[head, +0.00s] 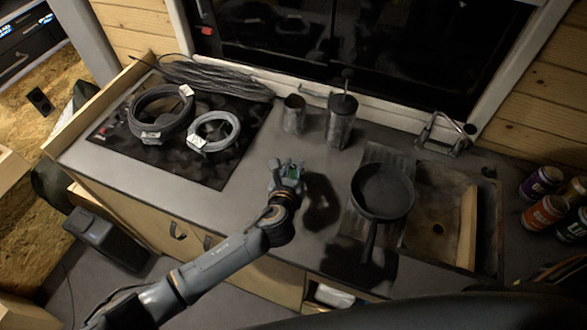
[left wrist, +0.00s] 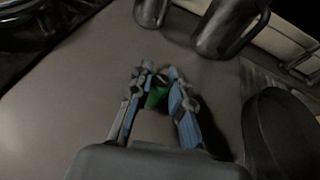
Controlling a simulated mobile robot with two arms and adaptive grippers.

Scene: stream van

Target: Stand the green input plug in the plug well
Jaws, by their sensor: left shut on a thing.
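My left gripper (head: 286,168) is above the grey counter, between the hob and the pan. It is shut on the green input plug (head: 293,172), which shows as a small green patch between the fingers. In the left wrist view the two fingers (left wrist: 160,78) close around the green plug (left wrist: 156,98). Much of the plug is hidden by the fingers, so its tilt is hard to tell. I cannot make out a plug well with certainty in either view. My right gripper is not in view.
Coiled cables (head: 160,113) lie on the black hob (head: 190,168) at left. A black pan (head: 383,190) is to the right, beside the sink (head: 437,215). Counter (head: 235,195) around the gripper is bare.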

